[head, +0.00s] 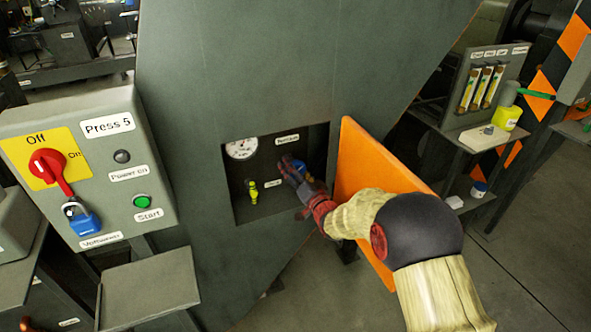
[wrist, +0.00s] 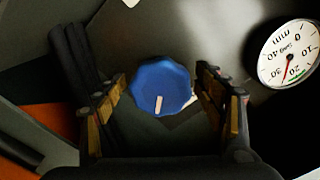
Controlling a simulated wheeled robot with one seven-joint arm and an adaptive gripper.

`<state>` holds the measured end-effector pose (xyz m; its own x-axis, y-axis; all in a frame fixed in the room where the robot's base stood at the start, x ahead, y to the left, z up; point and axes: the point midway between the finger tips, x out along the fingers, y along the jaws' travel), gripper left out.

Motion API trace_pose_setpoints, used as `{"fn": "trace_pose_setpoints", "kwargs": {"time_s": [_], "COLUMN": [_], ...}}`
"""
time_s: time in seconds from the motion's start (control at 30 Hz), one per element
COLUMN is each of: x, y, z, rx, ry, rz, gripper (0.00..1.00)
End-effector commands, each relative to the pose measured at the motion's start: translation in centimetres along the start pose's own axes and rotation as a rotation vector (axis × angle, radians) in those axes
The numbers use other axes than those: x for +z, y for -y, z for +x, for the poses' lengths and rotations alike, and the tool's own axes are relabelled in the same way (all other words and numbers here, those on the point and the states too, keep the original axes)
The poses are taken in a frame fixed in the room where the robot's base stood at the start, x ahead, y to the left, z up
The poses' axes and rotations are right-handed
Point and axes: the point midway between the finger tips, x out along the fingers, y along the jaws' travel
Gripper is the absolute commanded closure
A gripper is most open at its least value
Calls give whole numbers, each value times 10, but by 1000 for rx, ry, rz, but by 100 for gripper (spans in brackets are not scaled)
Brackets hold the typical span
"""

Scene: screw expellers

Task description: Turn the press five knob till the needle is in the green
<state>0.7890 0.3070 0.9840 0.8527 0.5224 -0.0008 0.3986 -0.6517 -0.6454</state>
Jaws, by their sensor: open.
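The blue knob (wrist: 161,88), with a pale pointer mark, sits in the recess of the Press 5 housing. A bit of its blue shows in the head view (head: 301,166) behind my gripper. My gripper (wrist: 162,98) is open, with one finger on each side of the knob and gaps visible between. In the head view my gripper (head: 299,178) reaches into the recess. The round white gauge (wrist: 289,54) is at the right of the wrist view. Its red needle points near the 20 to 30 marks, close to a small green arc; I cannot tell its exact reading. The gauge also shows in the head view (head: 241,149).
An orange door (head: 365,165) stands open right beside my arm. A yellow-green valve (head: 253,190) is in the recess below the gauge. The Press 5 switch box (head: 100,190), with a red handle and blue padlock, is at left. A shelf (head: 470,135) stands at right.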

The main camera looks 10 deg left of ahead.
Motion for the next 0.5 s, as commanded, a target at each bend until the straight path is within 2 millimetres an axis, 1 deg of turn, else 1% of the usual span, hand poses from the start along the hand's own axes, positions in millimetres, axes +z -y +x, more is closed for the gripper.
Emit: {"fn": "trace_pose_setpoints", "kwargs": {"time_s": [0.27, 0.37, 0.5], "x": [0, -1, 0], "y": [0, 0, 0], "z": [-3, -12, -36], "rx": [0, 0, 1], "ry": [0, 0, 0], "rz": [0, -1, -1], "gripper": [30, 30, 30]}}
